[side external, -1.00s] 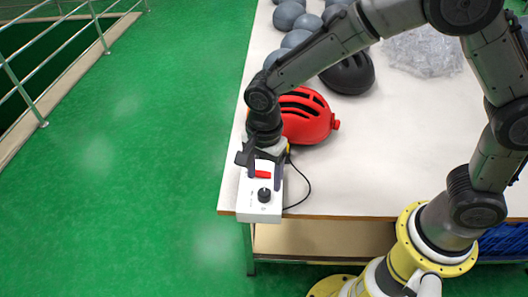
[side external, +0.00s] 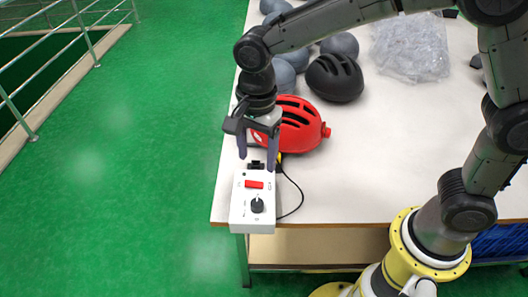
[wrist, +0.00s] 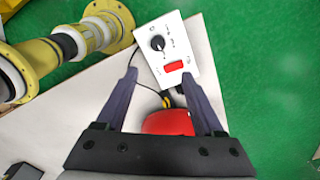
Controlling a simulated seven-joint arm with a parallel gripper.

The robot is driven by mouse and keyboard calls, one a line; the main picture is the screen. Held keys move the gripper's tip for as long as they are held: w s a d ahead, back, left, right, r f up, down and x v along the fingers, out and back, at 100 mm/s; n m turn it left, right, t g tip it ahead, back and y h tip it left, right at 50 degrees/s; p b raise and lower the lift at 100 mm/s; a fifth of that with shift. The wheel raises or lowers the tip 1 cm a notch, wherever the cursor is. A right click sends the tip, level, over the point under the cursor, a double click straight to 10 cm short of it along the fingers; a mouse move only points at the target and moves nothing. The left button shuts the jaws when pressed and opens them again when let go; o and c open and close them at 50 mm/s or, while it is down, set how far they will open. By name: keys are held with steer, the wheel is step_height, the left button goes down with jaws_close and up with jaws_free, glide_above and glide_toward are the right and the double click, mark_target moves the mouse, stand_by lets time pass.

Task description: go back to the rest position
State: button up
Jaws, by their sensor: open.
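My gripper (side external: 257,160) is open and empty, with its two fingers pointing down above the far end of a white control box. The control box (side external: 240,213) lies at the table's front left corner and carries a red switch (side external: 254,184) and a black knob (side external: 257,205). In the wrist view the fingers of my gripper (wrist: 158,82) spread apart, with the box (wrist: 178,44) beyond their tips and nothing between them. I cannot tell how high the fingertips are above the box.
A red helmet (side external: 301,135) sits close behind my gripper, and a black helmet (side external: 335,78) lies further back. Several grey balls (side external: 341,44) and a clear plastic bag (side external: 412,48) are at the back. A black cable (side external: 298,190) leaves the box. The table's front right (side external: 360,190) is clear.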

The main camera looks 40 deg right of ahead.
steer(key=s+d+r+t, duration=0.2)
steer(key=s+d+r, duration=0.2)
steer(key=d+r, duration=0.25)
steer(key=s+d+r+t, duration=0.2)
steer(key=s+d+r, duration=0.1)
steer(key=d+r, duration=0.35)
steer(key=s+d+f+n, duration=0.2)
steer(key=s+n, duration=0.4)
steer(key=n, duration=0.1)
steer(key=s+d+f+n+t, duration=0.1)
steer(key=s+d+f+n, duration=0.1)
steer(key=s+n, duration=0.3)
steer(key=d+n, duration=0.1)
steer(key=n, duration=0.2)
steer(key=shift+s+f, duration=0.35)
steer(key=shift+f, duration=0.05)
